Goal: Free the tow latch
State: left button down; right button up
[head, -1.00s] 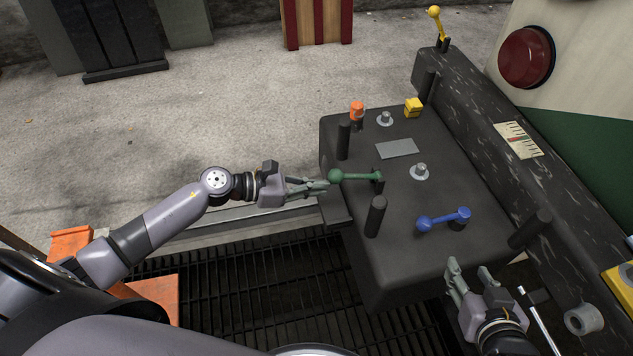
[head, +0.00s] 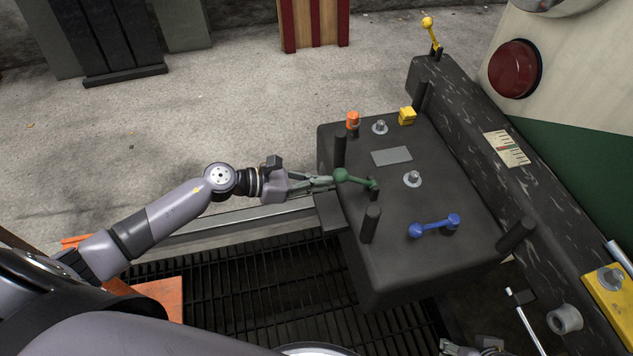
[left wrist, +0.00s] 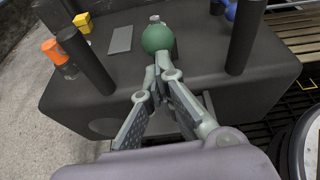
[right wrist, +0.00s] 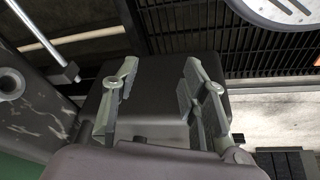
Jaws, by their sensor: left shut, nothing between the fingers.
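A green lever with a ball knob (head: 341,175) lies on top of the dark block (head: 395,270), its bar running right to a short post. A blue lever (head: 434,226) lies further right on the block, and a yellow lever (head: 431,36) stands upright on the beam behind. I cannot tell which part is the tow latch. My left gripper (head: 328,182) is shut and empty, its tips at the green knob's left side. In the left wrist view the tips (left wrist: 162,66) meet just before the knob (left wrist: 157,38); contact is unclear. My right gripper (right wrist: 160,68) is open and empty; the head view cuts it off.
Black posts (head: 370,224) stand on the block around the green lever. An orange-topped peg (head: 352,122), a yellow cube (head: 407,116) and bolts are near the back. A dark grating (head: 250,290) lies below. The floor at left is open.

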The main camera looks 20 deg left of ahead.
aim_at(339, 170)
pick_arm(q)
jog(key=r, duration=0.1)
jog(key=d+r+p, duration=0.1)
jog(key=w+r+p, duration=0.1)
jog(key=shift+d+r, duration=0.3)
jog(key=shift+r, duration=0.05)
jog(key=shift+w+d+r, duration=0.1)
jog(key=shift+d, duration=0.05)
pick_arm(e)
jog(key=s+x, duration=0.2)
jog(key=x, duration=0.8)
jog(key=shift+w+f+g, duration=0.15)
jog(key=shift+f+g, duration=0.15)
jog(key=shift+f, duration=0.35)
jog(key=shift+a, duration=0.1)
